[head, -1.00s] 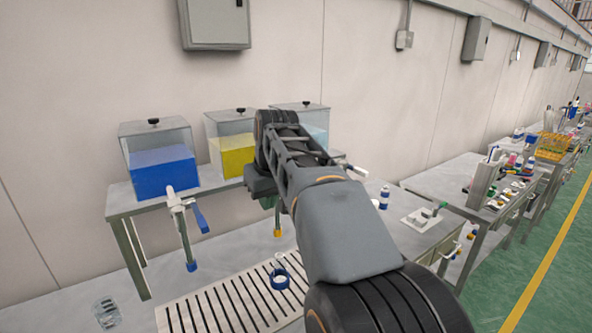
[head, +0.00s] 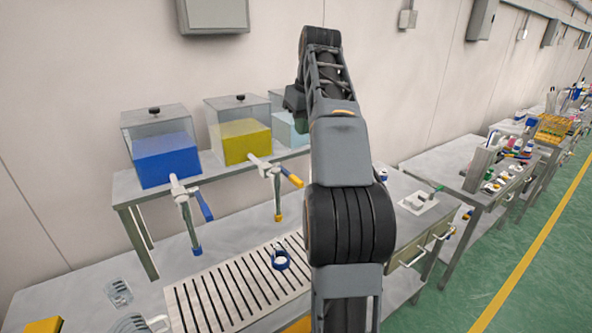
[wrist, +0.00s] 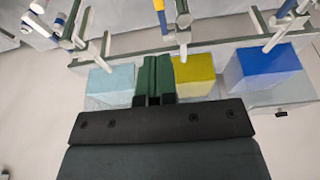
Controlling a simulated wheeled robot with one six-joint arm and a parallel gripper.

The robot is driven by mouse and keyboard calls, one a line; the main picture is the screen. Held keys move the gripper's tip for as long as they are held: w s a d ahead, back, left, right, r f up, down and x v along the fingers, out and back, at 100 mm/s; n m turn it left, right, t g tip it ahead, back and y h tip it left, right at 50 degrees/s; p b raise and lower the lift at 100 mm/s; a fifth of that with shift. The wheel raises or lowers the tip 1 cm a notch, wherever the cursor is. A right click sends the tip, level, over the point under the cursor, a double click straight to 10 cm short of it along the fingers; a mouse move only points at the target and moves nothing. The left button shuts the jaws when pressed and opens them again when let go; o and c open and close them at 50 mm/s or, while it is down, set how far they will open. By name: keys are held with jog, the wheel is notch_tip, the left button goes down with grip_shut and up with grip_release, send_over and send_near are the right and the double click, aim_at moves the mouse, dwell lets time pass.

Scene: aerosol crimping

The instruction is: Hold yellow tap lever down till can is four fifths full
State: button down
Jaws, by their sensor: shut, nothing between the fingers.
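The yellow tap (head: 262,172) juts from the tank of yellow liquid (head: 245,141). Its yellow-tipped lever (head: 291,180) points right and slightly down, with nothing touching it. The tap also shows in the wrist view (wrist: 182,22), beyond my gripper.
The blue tank (head: 166,159) and its tap with a blue lever (head: 204,206) are to the left. A pale blue tank (head: 289,128) is partly behind my arm. The slatted tray (head: 215,301) has free room around the can. A wall box (head: 212,14) hangs above.

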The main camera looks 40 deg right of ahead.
jog(key=b, duration=0.2)
send_near(295, 178)
jog(key=x, duration=0.5)
jog(key=shift+w, duration=0.35)
jog(key=shift+f, duration=0.9)
